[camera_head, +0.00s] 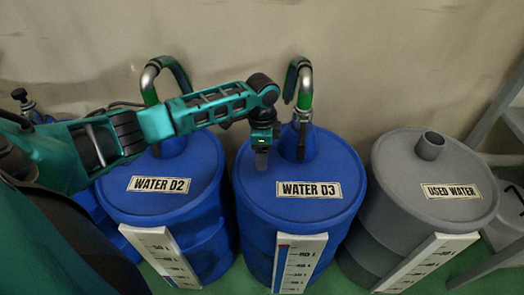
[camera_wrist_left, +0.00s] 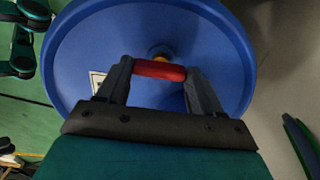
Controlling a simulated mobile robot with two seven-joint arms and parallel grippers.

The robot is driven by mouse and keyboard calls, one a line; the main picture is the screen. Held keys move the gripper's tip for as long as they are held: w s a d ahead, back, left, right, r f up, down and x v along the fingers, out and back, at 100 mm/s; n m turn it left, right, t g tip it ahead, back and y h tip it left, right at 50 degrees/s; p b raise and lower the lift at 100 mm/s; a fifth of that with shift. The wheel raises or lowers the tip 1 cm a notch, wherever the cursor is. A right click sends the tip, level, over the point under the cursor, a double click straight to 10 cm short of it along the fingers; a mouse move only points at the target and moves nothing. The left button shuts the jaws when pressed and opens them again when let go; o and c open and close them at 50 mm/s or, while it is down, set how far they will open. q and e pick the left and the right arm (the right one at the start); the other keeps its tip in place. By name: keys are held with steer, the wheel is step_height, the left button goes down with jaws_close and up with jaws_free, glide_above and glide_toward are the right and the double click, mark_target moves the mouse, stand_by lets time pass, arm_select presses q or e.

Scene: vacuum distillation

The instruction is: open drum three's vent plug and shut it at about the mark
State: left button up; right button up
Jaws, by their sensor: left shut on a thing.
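Drum three (camera_head: 255,235) is a blue drum labelled WATER D3 (camera_head: 308,189), with a blue funnel-like piece and curved metal pipe (camera_head: 305,82) at the back of its lid. My left gripper (camera_head: 262,160) points down over the lid's back left. In the left wrist view, its fingers (camera_wrist_left: 160,72) are shut on the red handle of the vent plug (camera_wrist_left: 160,69), with a brass-coloured part just behind it over the blue lid. The plug is hidden in the head view. The white level scale (camera_head: 302,265) on drum three's front has a blue strip with red near its top. My right gripper is out of view.
Blue drum WATER D2 (camera_head: 165,205) stands close on the left, under my left arm. A wall is close behind. A grey frame stands at the far right.

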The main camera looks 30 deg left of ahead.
arm_select(q)
steer(key=shift+c, duration=0.6)
steer(key=shift+r+n+p, duration=0.25)
steer(key=shift+n+p, duration=0.05)
steer(key=shift+p, duration=0.5)
steer(key=n+p, duration=0.4)
steer(key=p, duration=0.3)
steer(key=shift+d+r, duration=0.1)
steer(key=shift+n+p, duration=0.6)
steer(key=shift+n, duration=0.1)
steer(key=shift+n+p, duration=1)
steer(key=shift+n, duration=0.2)
steer(key=shift+f+n+p, duration=0.2)
steer(key=shift+n+p, duration=0.2)
steer(key=shift+n, duration=0.1)
steer(key=shift+f+n+p, duration=0.1)
steer(key=shift+n+p, duration=0.25)
steer(key=shift+n, duration=0.25)
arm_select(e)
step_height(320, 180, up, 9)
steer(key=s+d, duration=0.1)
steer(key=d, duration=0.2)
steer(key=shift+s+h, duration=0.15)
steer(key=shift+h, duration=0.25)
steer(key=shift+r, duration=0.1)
